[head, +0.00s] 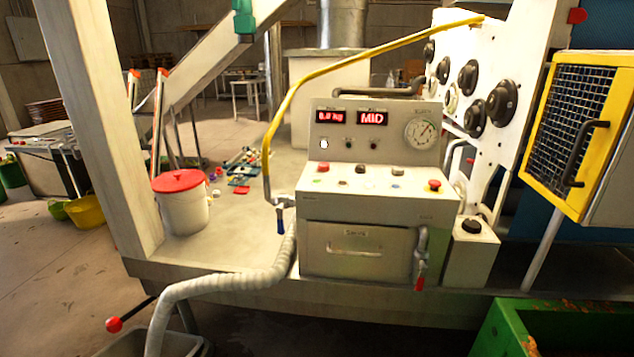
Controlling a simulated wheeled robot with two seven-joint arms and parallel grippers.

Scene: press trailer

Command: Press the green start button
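A cream control box (379,207) stands on the trailer deck, right of centre in the head view. Its sloped panel carries a row of small buttons. A small green spot (318,181) shows at the panel's left end, just below a red button (323,167); it is too small to tell whether it is a button or a label. A red mushroom button (434,185) on a yellow base is at the right end. Neither of my grippers is in view.
Two red displays (372,118) and a round gauge (420,133) sit above the buttons. A grey hose (225,283) and a yellow pipe (340,62) run at the left. A white bucket (182,203) stands on the deck. A yellow-framed mesh door (575,130) is at right.

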